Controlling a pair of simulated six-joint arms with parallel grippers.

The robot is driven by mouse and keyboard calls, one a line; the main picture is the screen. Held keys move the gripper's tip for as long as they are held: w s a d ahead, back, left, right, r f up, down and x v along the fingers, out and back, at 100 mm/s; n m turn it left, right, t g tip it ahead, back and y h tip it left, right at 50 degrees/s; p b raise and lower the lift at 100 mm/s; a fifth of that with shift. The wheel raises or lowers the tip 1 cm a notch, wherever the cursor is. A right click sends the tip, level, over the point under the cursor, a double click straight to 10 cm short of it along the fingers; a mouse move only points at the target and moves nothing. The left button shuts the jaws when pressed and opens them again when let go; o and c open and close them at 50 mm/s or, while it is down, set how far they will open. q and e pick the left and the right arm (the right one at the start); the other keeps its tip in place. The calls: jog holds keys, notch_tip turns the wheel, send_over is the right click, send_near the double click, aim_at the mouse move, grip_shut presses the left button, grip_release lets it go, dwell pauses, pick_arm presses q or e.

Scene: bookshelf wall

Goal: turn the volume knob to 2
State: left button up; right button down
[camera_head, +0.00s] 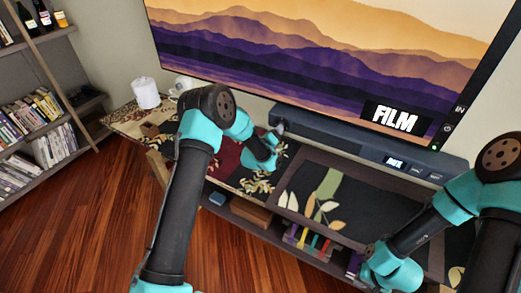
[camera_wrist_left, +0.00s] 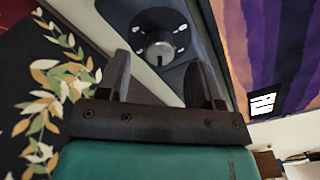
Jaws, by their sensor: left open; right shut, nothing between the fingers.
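The volume knob (camera_wrist_left: 158,48) is a round grey knob with a pointer line, on a dark dial with several small white marks. I cannot read the marks or the set number. It sits on the left end of the dark soundbar (camera_head: 340,137) below the TV; in the head view my left gripper (camera_head: 279,128) is at that end and covers most of it. In the left wrist view my left gripper (camera_wrist_left: 160,66) is open, its two fingers on either side of the knob's near side, with no clear contact. My right arm's teal wrist shows low at the right; its fingers are not visible.
The TV (camera_head: 320,50) stands close behind the soundbar. A small lit display (camera_head: 394,162) is at the soundbar's right. The cabinet top (camera_head: 335,192) has a leaf-patterned cover. A white roll (camera_head: 145,92) stands at the left end, near a bookshelf (camera_head: 40,120).

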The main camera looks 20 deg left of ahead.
pick_arm(q)
jog(key=v, duration=1.4)
jog(key=shift+d, duration=0.1)
jog(key=s+f+n+g, duration=0.1)
jog(key=s+f+n, duration=0.1)
jog(key=n, duration=0.1)
jog(key=s+f+n+g, duration=0.2)
jog(key=f, duration=0.1)
jog(key=s+f+n+g, duration=0.1)
jog(key=s+f+n, duration=0.1)
jog(key=n, duration=0.1)
jog(key=shift+f+n+g, duration=0.3)
jog(key=shift+f+g, duration=0.1)
jog(key=s+f+n+g, duration=0.1)
jog(key=s+n, duration=0.1)
jog(key=s+f+n+g, duration=0.1)
jog(key=s+f+n, duration=0.1)
jog(key=s+f+n+g, duration=0.1)
jog(key=s+n, duration=0.1)
jog(key=shift+f, duration=0.2)
jog(key=s+f+n+g, duration=0.2)
jog(key=s+n+g, duration=0.2)
jog(key=s+n, duration=0.4)
jog(key=s+f+n+g, duration=0.2)
jog(key=s+n+g, duration=0.3)
jog(key=s+n, duration=0.3)
jog(key=s, duration=0.3)
jog(key=shift+f, duration=0.4)
